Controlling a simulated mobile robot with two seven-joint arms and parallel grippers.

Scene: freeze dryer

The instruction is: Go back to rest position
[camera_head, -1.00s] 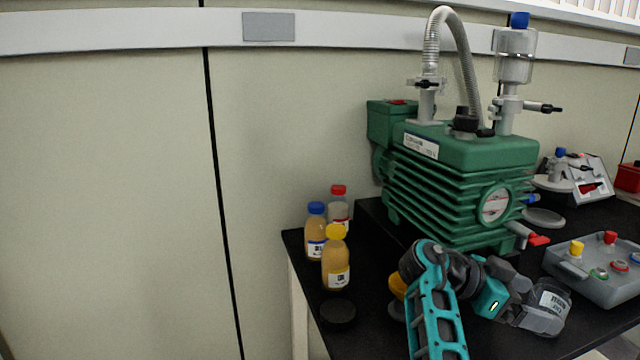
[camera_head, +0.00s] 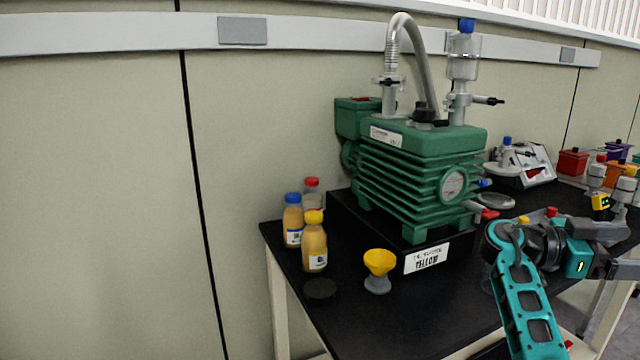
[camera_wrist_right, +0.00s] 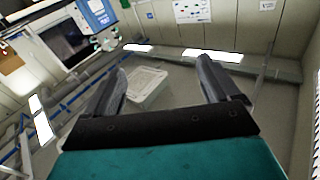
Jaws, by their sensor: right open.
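My right arm comes in at the lower right of the head view, teal and black, bent over the right part of the black table (camera_head: 430,318). In the right wrist view my right gripper (camera_wrist_right: 165,88) has its two dark fingers spread wide apart with nothing between them. Behind them show the room's floor, walls and a pale box-like thing (camera_wrist_right: 148,86). In the head view its fingertips are cut off at the right edge. My left gripper is in neither view.
A green pump (camera_head: 415,175) stands on the table. Left of it are three bottles, one a yellow-capped bottle (camera_head: 314,243), and a black disc (camera_head: 320,289). A yellow funnel (camera_head: 379,263) stands in front, near a label (camera_head: 427,257). Coloured containers (camera_head: 573,161) are at the back right.

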